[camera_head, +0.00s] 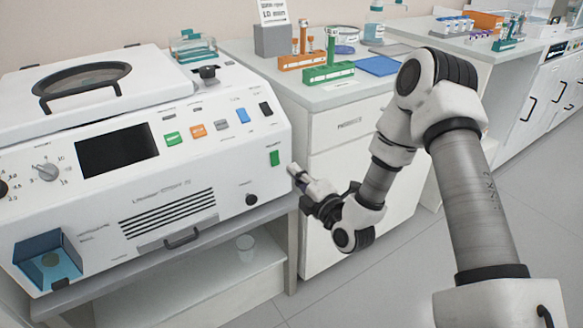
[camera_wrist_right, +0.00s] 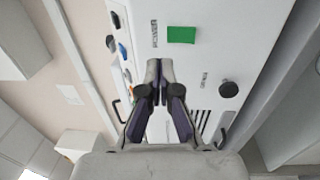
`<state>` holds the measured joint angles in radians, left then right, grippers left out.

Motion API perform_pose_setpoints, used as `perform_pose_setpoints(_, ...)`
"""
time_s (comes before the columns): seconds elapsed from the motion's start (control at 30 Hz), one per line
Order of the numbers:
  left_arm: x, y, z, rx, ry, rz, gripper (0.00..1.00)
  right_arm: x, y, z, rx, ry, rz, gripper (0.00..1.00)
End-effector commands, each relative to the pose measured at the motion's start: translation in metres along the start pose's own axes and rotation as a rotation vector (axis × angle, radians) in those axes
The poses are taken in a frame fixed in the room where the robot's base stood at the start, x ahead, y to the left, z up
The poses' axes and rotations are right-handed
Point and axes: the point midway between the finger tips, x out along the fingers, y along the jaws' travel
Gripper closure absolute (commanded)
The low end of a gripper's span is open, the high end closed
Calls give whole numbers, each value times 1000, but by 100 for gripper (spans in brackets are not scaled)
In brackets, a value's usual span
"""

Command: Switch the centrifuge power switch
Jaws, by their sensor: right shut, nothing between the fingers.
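The centrifuge (camera_head: 225,90) is a large white machine on the left. A green switch (camera_head: 274,158) sits at the right end of its front panel, and it shows in the right wrist view (camera_wrist_right: 181,35) as a green rectangle. My right gripper (camera_head: 294,171) is shut and empty, just right of the green switch. In the right wrist view, its closed fingertips (camera_wrist_right: 160,64) point toward the panel, below and left of the green switch. I cannot tell whether they touch the panel. My left gripper is out of view.
A black round knob (camera_head: 251,200) sits below the green switch. Green, orange, blue and black buttons line the upper panel. A white cabinet (camera_head: 345,150) behind carries a green tube rack (camera_head: 328,73) and an orange rack. Open floor lies to the right.

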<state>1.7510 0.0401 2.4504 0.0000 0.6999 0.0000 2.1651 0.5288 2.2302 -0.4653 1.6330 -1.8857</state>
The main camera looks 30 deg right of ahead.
Motion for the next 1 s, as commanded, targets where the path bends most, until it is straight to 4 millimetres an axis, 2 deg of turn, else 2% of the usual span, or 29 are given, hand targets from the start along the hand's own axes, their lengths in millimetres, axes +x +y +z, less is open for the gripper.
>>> perform_pose_setpoints(0.2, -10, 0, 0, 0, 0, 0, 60, -44, 10, 1, 6, -4, -2, 100)
perform_pose_setpoints(0.33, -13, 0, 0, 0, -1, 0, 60, -60, 12, 0, 2, -2, -2, 100)
perform_pose_setpoints(0.47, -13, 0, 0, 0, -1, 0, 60, -66, 13, 0, 0, -1, 0, 100)
perform_pose_setpoints(0.93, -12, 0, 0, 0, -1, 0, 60, -66, 12, 0, 0, 0, 0, 100)
perform_pose_setpoints(1.0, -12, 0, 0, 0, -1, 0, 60, -68, 6, -1, -1, 2, -14, 100)
